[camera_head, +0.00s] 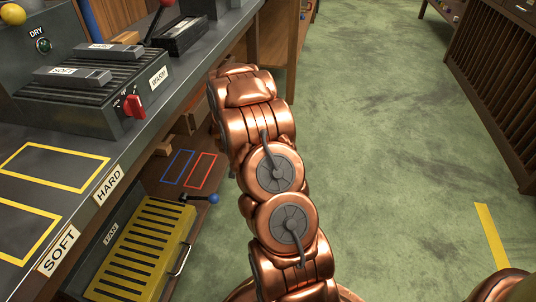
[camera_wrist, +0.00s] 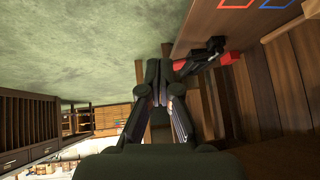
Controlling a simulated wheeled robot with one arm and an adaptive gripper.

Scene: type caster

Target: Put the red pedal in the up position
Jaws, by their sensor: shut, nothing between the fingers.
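The red pedal (camera_wrist: 230,58) shows in the wrist view at the upper right, beside a black bracket on the brown wooden panel. A smaller red part shows left of it, near my fingers. My gripper (camera_wrist: 153,72) is dark and shut with nothing held. Its fingers are left of the pedal, and I cannot tell whether they touch it. In the head view my copper arm covers the middle, and neither the pedal nor my gripper can be made out there. Whether the pedal is up or down is not clear.
The dark workbench (camera_head: 75,150) fills the left of the head view. On it are a grey unit with a red knob (camera_head: 134,106) and a red-ball lever. Below is a yellow slotted box (camera_head: 145,250) near a blue-ball lever (camera_head: 213,199). Green floor (camera_head: 400,130) is open to the right.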

